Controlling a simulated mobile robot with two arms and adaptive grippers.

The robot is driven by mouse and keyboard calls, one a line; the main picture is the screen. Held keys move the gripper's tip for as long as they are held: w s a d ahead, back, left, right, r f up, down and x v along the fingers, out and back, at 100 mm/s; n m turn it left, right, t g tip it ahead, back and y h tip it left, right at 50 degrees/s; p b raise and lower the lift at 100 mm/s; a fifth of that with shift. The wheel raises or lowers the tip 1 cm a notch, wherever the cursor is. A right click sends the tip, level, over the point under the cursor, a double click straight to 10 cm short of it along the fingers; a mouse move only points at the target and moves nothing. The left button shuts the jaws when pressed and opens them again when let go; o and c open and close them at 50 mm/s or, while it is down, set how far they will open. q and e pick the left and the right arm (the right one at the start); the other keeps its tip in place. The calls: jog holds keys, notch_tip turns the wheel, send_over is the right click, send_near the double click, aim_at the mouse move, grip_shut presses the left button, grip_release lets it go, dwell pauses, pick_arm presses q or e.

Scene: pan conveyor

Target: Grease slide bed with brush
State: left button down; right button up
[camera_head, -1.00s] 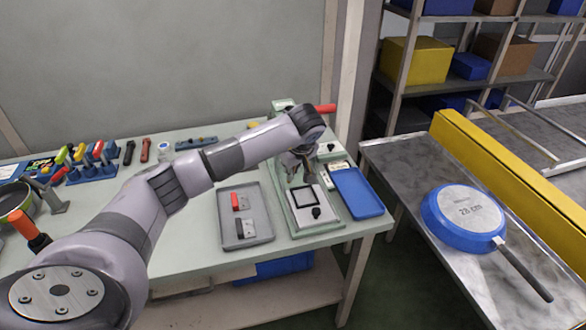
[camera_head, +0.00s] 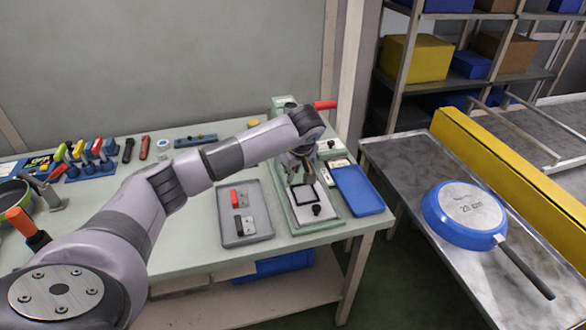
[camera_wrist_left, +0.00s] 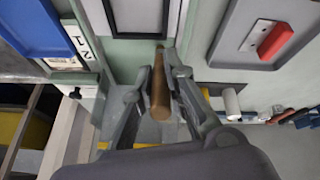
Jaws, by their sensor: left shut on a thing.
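The green press-like fixture (camera_head: 318,227) stands at the right end of the workbench, with a pale plate in a black frame (camera_head: 303,194) on its bed. The framed plate also shows at the top of the left wrist view (camera_wrist_left: 138,18). My left gripper (camera_head: 301,172) is over the back part of this bed. In the left wrist view my left gripper (camera_wrist_left: 161,76) is shut on a brown rod-like handle (camera_wrist_left: 160,98), which I take for the brush. Its bristles cannot be made out. Whether it touches the bed cannot be told. My right gripper is not in view.
A grey tray (camera_head: 262,232) with two small blocks lies left of the fixture; a blue tray (camera_head: 358,190) lies right. A red lever (camera_head: 326,104) sticks out behind. A blue pan (camera_head: 465,215) lies on the metal table. Several coloured-handled tools stand at the back left.

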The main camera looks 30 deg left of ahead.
pick_arm(q)
jog(key=shift+f, duration=0.25)
